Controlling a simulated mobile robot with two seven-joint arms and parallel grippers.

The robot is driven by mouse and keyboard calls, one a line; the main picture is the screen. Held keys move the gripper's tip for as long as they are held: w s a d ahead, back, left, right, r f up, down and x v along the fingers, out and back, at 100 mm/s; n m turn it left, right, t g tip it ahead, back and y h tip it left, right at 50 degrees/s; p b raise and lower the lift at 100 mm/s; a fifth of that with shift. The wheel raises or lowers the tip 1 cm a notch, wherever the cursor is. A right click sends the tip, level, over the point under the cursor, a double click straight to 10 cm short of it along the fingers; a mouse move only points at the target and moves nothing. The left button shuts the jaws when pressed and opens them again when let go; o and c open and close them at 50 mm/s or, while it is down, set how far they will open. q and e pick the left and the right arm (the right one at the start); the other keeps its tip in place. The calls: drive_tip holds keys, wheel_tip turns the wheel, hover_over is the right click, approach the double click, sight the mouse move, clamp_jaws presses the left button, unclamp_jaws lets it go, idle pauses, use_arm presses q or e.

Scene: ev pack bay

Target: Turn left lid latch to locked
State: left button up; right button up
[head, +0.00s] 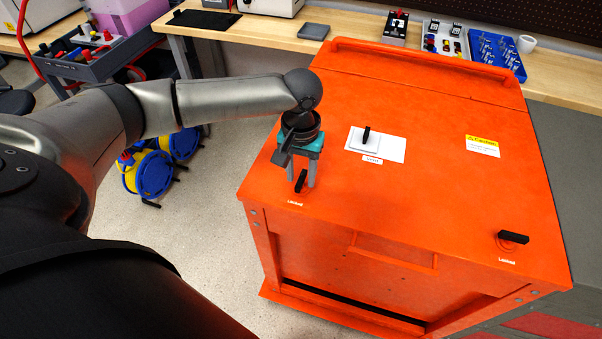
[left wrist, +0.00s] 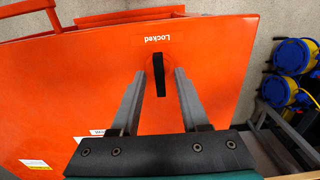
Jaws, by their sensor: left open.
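The left lid latch (head: 301,181) is a small black handle at the near left corner of the orange lid (head: 420,190). In the left wrist view the latch handle (left wrist: 158,76) points along the picture's height, toward the printed "Locked" label (left wrist: 158,38). My left gripper (head: 302,183) points down over this latch. Its open fingers (left wrist: 159,85) stand one on each side of the handle, with gaps visible; I see no contact. The right lid latch (head: 513,238) lies sideways at the near right corner, above its own "Locked" label. My right gripper is not in view.
A black handle on a white plate (head: 376,144) stands on the lid right of my left gripper. A raised orange bar (head: 430,62) runs along the far edge. Blue and yellow cable reels (head: 150,172) stand on the floor at left. A workbench with trays is behind.

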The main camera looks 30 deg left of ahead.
use_arm(q)
clamp_jaws()
idle(0.3)
idle(0.3)
